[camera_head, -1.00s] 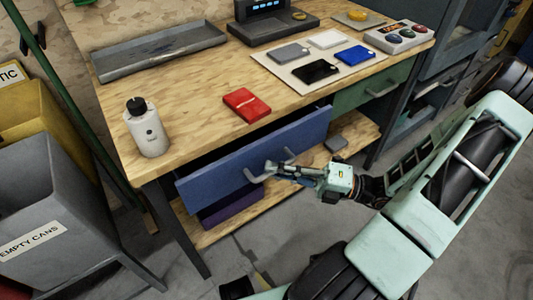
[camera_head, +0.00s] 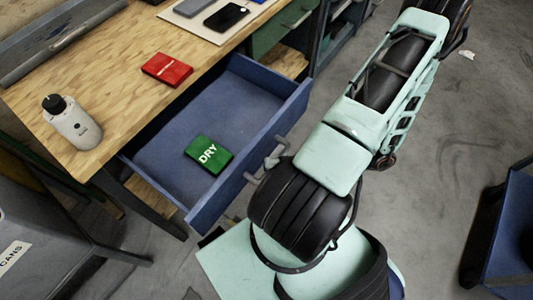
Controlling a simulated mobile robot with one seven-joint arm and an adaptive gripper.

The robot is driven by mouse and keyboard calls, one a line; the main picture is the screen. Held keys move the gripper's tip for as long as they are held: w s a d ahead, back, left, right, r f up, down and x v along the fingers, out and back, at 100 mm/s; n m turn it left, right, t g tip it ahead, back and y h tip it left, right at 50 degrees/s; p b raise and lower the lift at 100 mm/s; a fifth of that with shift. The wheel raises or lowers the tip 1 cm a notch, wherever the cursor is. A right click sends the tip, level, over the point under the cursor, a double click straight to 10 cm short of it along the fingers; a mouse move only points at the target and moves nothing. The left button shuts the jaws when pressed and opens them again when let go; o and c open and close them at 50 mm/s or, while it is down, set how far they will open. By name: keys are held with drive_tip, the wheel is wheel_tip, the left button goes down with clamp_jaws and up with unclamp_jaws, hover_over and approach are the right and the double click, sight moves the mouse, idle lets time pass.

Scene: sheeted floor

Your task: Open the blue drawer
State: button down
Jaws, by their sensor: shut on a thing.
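The blue drawer (camera_head: 248,178) stands pulled well out from the wooden workbench, its inside in plain view. A green packet marked DRY (camera_head: 209,155) lies in it. A grey bar handle (camera_head: 252,179) is on the drawer's front. My gripper (camera_head: 272,160) is at this handle, shut on it. Only the fingertips show; my own arm hides the rest of the gripper.
A green drawer (camera_head: 285,28) is shut beyond the blue one. Open grey floor lies at right, with a blue object (camera_head: 508,235) at the edge.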

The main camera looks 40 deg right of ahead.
drive_tip(key=shift+f, duration=0.1)
drive_tip(key=c, duration=2)
unclamp_jaws()
drive_tip(key=shift+c, duration=0.2)
drive_tip(key=v, duration=1.2)
drive_tip(key=shift+s, duration=0.1)
